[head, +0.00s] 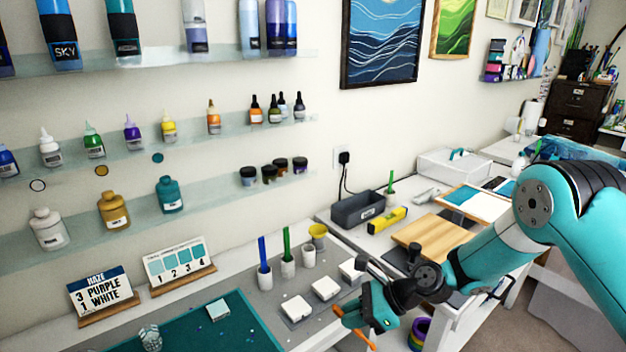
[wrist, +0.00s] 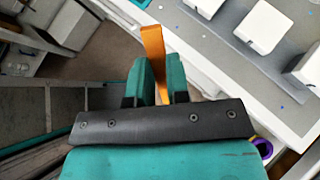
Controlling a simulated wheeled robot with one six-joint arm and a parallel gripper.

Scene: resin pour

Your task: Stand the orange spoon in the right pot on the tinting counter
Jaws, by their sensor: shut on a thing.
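My gripper (head: 362,318) is shut on the orange spoon (head: 368,341), beyond the counter's front edge. In the wrist view the spoon (wrist: 153,42) sticks out past the teal fingers (wrist: 160,82); part of it is hidden between them. On the grey counter stand several small white pots in a row. The left pot (head: 265,282) holds a blue spoon (head: 262,252), and the middle pot (head: 288,269) holds a green spoon (head: 286,241). The right pot (head: 309,257) has no spoon showing. My gripper is right of and nearer than the pots, apart from them.
White square blocks (head: 295,309) stand on a grey strip between the pots and my gripper. A yellow cup (head: 318,232) stands just behind the right pot. A teal mat (head: 190,335) lies at the front left. Two sign cards (head: 103,290) stand along the wall.

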